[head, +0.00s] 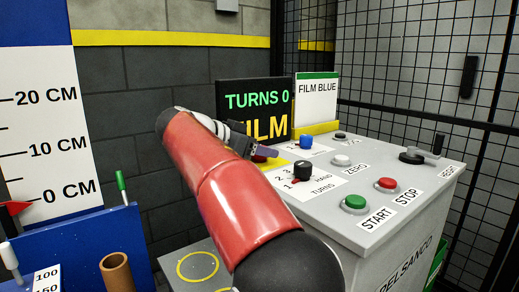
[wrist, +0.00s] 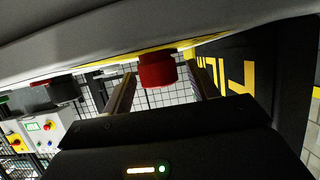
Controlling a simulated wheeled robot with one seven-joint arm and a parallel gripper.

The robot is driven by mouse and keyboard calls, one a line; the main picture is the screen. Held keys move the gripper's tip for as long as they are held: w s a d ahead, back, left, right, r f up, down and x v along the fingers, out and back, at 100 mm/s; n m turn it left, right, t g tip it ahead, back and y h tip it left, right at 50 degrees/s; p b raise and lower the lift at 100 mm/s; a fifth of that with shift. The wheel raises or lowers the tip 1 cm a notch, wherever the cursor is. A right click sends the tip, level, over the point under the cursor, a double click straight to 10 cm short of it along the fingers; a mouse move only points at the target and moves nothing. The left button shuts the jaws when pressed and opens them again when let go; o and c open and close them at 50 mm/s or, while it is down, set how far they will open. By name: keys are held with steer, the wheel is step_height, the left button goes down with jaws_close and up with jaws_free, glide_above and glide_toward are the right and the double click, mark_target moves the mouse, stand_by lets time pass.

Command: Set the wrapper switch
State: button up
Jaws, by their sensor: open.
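The wrapper's control top (head: 325,205) is a grey slanted panel. A black knob (head: 302,171) stands on a white label reading TURNS with small numbers; its setting is too small to tell. A blue knob (head: 306,142) is behind it. A red knob (head: 258,158) is mostly hidden by my gripper (head: 266,151). In the wrist view the red knob (wrist: 156,72) appears between my two fingers, which are apart; I cannot tell whether either touches it. The black display (head: 256,108) reads TURNS 0 and FILM.
A white ZERO button (head: 341,160), green START button (head: 355,202), red STOP button (head: 387,184) and black HEIGHT lever (head: 412,157) crowd the panel's right. A FILM BLUE sign (head: 317,98) stands behind. A mesh fence (head: 410,75) closes the back right.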

steer(key=shift+w+d+f, duration=0.1)
steer(key=shift+w+d, duration=0.05)
steer(key=shift+d, duration=0.05)
steer(key=c, duration=1)
